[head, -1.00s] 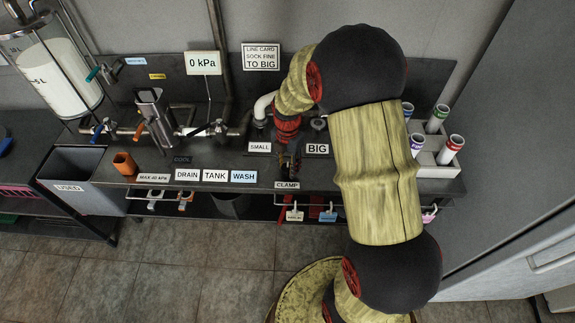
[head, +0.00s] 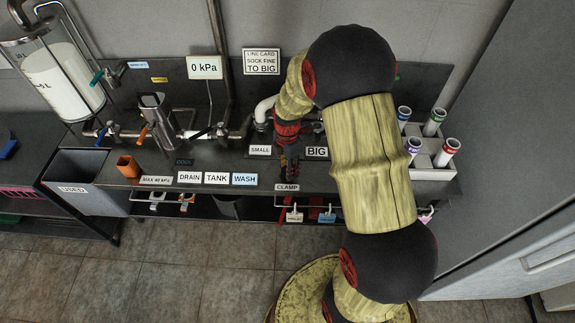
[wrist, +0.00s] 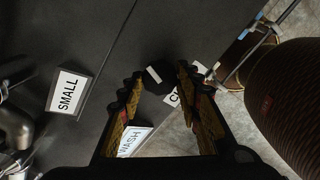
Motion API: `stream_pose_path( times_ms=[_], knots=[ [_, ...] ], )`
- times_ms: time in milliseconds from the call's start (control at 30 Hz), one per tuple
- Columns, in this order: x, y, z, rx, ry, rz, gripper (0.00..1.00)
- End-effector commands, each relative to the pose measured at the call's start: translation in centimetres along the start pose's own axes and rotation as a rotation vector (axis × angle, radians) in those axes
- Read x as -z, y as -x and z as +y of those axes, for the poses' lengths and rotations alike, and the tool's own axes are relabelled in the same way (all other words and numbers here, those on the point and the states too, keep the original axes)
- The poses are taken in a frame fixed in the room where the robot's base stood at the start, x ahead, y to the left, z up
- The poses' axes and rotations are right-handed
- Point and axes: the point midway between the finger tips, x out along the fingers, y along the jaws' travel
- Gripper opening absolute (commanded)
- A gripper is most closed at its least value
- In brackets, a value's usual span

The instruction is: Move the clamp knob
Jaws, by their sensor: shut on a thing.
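The clamp knob (wrist: 158,77) is a black round knob with a white line on its face. In the wrist view it sits between my fingertips, above the dark bench top. My gripper (wrist: 157,84) is shut on it, with one finger on each side. In the head view my gripper (head: 289,173) points down near the bench's front edge, just behind the CLAMP label (head: 287,187). There the knob is hidden by my fingers. The CLAMP label (wrist: 174,99) is partly covered by a finger in the wrist view.
The SMALL label (head: 260,151) and BIG label (head: 316,152) stand behind my gripper. A rack of capped tubes (head: 432,160) is at the right. Pipes and valves (head: 200,131) run along the back left. A rail with hanging tags (head: 310,207) runs below the bench edge.

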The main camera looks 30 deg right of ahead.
Motion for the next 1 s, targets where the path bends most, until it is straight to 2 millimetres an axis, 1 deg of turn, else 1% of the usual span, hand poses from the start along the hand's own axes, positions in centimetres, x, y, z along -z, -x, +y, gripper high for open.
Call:
stream_pose_path(
  times_ms=[33,700,1000],
  knots=[
    [0.02,0.30,-0.01,0.001,-0.042,0.000,0.09],
    [0.00,0.19,0.06,0.000,-0.665,0.000,0.09],
    [-0.03,0.12,0.12,-0.002,-0.858,0.000,0.09]
  ],
)
